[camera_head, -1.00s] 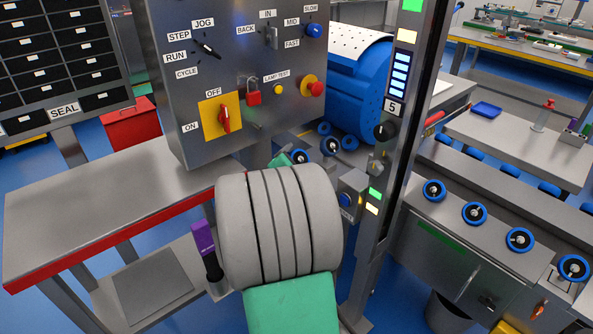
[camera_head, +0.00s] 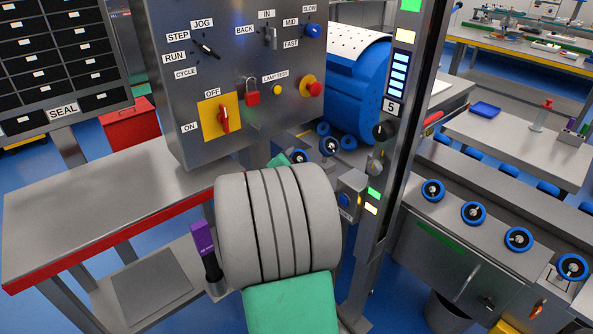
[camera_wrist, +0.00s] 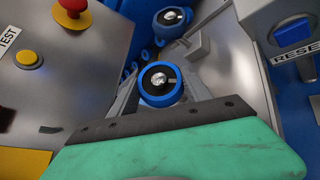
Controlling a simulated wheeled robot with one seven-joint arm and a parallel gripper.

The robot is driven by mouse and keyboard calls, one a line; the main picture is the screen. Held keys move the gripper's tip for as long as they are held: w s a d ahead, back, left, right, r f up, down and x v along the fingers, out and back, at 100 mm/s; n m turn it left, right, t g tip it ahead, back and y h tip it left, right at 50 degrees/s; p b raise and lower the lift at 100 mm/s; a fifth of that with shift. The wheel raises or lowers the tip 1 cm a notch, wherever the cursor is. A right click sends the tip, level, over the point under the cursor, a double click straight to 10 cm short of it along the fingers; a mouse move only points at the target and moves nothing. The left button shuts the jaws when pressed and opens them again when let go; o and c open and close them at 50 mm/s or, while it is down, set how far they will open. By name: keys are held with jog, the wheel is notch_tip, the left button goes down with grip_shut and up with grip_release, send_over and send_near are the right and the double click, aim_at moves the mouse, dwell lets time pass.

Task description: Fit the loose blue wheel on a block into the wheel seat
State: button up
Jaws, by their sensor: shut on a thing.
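A blue wheel (camera_wrist: 161,83) with a bright metal centre is at my gripper (camera_wrist: 163,97), seen in the middle of the wrist view. My gripper is shut on it; its fingers are partly hidden behind a dark strip and green pad in front. In the head view the wheel (camera_head: 299,157) shows just beyond my grey arm, which hides most of the gripper. A second blue wheel (camera_wrist: 172,17) stands a little farther off, also visible in the head view (camera_head: 329,146). I cannot make out the block or an empty wheel seat.
A control panel (camera_head: 180,90) stands close on the left, with a red knob (camera_wrist: 72,6). A reset button box (camera_wrist: 292,32) and a post (camera_head: 392,150) are close on the right. A large blue drum (camera_head: 355,95) is behind. More blue wheels (camera_head: 474,213) line the right bench.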

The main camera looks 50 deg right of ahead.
grip_shut()
jog(key=shift+r, duration=0.15)
